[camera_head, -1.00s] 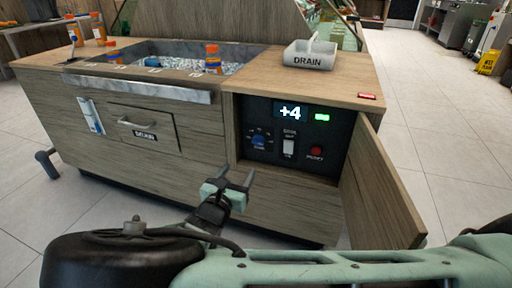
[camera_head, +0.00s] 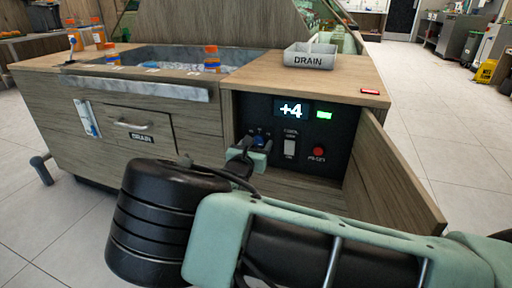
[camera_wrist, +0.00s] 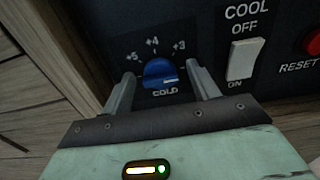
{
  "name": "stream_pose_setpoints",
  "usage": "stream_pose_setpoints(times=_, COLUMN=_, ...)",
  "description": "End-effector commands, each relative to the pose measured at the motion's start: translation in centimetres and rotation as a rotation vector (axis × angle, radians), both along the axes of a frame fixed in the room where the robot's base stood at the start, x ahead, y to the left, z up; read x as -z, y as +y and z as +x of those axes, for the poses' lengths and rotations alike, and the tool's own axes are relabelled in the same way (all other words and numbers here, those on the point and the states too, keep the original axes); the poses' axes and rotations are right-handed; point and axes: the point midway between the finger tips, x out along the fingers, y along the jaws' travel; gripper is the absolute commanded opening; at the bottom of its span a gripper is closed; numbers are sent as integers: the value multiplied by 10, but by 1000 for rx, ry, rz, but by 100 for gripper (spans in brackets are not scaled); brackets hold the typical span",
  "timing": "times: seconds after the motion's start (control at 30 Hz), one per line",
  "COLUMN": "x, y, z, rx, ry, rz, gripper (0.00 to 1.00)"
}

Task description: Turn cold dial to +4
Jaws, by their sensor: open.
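The blue cold dial (camera_wrist: 160,73) sits on the dark control panel, with +5, +4 and +3 marked around it and COLD printed below. A light mark shows on the lower right of its face. My gripper (camera_wrist: 161,71) is open, with one finger on each side of the dial; I cannot tell whether either touches it. In the head view, my gripper (camera_head: 254,142) is at the dial (camera_head: 260,140), partly covering it. The panel's display (camera_head: 291,110) reads +4, beside a lit green indicator (camera_head: 324,115).
Right of the dial are a white COOL rocker switch (camera_wrist: 246,58) and a red RESET button (camera_head: 319,152). An open wooden door (camera_head: 393,180) stands at the right of the panel recess. The counter above holds a DRAIN tray (camera_head: 310,55) and an ice basin with bottles.

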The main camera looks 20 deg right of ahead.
Motion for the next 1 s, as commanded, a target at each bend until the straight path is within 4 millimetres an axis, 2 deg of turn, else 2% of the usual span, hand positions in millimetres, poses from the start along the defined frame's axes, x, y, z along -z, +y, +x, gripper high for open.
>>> stream_pose_setpoints(times=0.2, x=0, y=0, z=0, rx=0, ry=0, rz=0, gripper=60)
stream_pose_setpoints(times=0.27, x=0, y=0, z=0, rx=0, ry=-1, rz=1, gripper=46)
stream_pose_setpoints(times=0.37, x=0, y=0, z=0, rx=0, ry=0, rz=0, gripper=18)
stream_pose_setpoints(times=0.4, x=0, y=0, z=0, rx=0, ry=0, rz=0, gripper=15)
stream_pose_setpoints(times=0.73, x=-3, y=0, z=0, rx=0, ry=22, rz=-30, gripper=15)
stream_pose_setpoints(times=1.0, x=-8, y=1, z=0, rx=0, ry=115, rz=-157, gripper=15)
